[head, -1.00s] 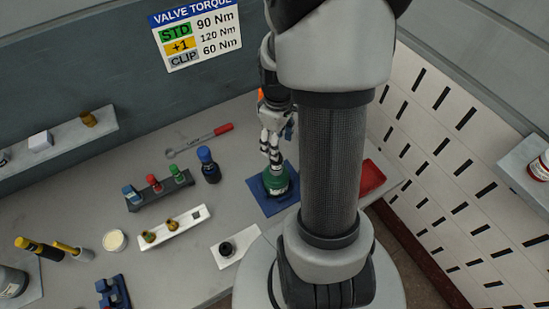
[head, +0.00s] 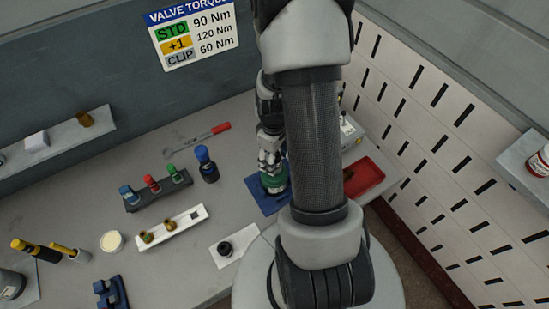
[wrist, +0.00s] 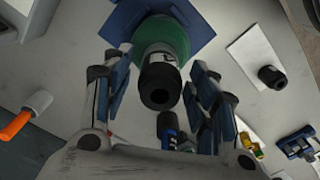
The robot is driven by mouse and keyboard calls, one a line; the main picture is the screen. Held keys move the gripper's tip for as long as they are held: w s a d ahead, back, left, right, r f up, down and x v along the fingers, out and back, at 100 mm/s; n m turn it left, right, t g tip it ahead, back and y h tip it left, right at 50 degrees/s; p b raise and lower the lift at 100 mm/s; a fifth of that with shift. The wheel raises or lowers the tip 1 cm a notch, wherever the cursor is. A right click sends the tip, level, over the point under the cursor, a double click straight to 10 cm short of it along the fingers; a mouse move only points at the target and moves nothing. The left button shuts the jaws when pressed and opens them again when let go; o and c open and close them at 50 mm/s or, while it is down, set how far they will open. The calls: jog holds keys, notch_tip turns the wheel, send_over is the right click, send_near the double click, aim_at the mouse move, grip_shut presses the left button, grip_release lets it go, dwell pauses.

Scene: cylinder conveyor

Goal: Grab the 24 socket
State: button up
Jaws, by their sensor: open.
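A dark, hollow-ended socket (wrist: 160,84) with a small white label stands on top of a green round body (wrist: 165,38); I cannot read a size on it. The green body sits on a blue mat (head: 264,199), partly hidden by my gripper in the head view. My gripper (wrist: 163,100) is open, its fingers on either side of the dark socket, apart from it as far as I can see. Another black socket (head: 225,248) rests on a white pad (head: 241,240); it also shows in the wrist view (wrist: 271,77).
A dark rack (head: 160,195) holds blue, red and green-topped pieces. A tall blue-topped piece (head: 207,165) stands beside it. A white holder (head: 190,221) carries brass-coloured pieces. A red-handled wrench (head: 200,139) lies behind. A red tray (head: 364,178) lies right of the mat.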

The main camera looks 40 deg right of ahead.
jog(key=shift+c, duration=0.4)
jog(key=c, duration=1.1)
jog(key=shift+r, duration=0.15)
